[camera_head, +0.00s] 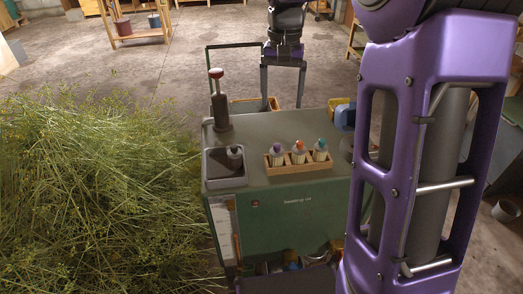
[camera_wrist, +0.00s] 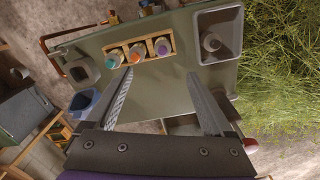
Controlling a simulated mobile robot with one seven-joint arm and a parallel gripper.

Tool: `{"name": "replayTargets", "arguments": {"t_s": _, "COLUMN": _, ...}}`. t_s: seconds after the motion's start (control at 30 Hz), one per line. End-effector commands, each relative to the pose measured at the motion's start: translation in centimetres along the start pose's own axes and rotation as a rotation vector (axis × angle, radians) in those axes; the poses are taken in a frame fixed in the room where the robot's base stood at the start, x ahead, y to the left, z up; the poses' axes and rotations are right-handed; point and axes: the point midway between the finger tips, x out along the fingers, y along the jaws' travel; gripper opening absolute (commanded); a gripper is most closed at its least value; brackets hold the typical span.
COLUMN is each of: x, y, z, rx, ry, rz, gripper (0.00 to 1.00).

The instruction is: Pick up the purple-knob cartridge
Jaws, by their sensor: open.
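The purple-knob cartridge (camera_head: 277,156) stands upright in the left slot of a small wooden rack (camera_head: 302,168) on the green cart. An orange-knob cartridge (camera_head: 298,155) and a teal-knob cartridge (camera_head: 320,151) stand beside it. In the wrist view the purple-knob cartridge (camera_wrist: 163,47) is at the rack's right end, ahead of and between the finger lines. My gripper (camera_head: 283,98) is open and empty, with its fingers pointing down near the cart's far side. It also shows in the wrist view (camera_wrist: 160,75), apart from the cartridges.
A grey tray (camera_head: 226,183) holding a grey-topped item sits left of the rack, with a red-topped post (camera_head: 219,105) behind it. A blue object (camera_head: 344,115) is at the cart's far right. Cut herbs (camera_head: 90,190) are piled left. The cart top behind the rack is clear.

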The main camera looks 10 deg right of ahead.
Motion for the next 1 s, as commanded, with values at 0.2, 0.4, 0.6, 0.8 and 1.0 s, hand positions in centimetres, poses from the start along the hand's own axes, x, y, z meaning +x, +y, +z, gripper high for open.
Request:
{"name": "replayTargets", "arguments": {"t_s": 0.2, "x": 2.0, "y": -0.3, "z": -0.3, "rx": -0.015, "ry": 0.002, "rz": -0.009, "gripper": 0.86}}
{"name": "replayTargets", "arguments": {"t_s": 0.4, "x": 6.4, "y": -0.3, "z": -0.3, "rx": -0.014, "ry": 0.001, "rz": -0.008, "gripper": 0.86}}
{"name": "replayTargets", "arguments": {"t_s": 0.6, "x": 10.3, "y": -0.3, "z": -0.3, "rx": -0.014, "ry": 0.002, "rz": -0.008, "gripper": 0.86}}
{"name": "replayTargets", "arguments": {"t_s": 0.8, "x": 12.0, "y": -0.4, "z": -0.3, "rx": -0.013, "ry": 0.004, "rz": -0.009, "gripper": 0.86}}
{"name": "replayTargets", "arguments": {"t_s": 1.0, "x": 14.2, "y": -0.4, "z": -0.5, "rx": -0.013, "ry": 0.001, "rz": -0.008, "gripper": 0.86}}
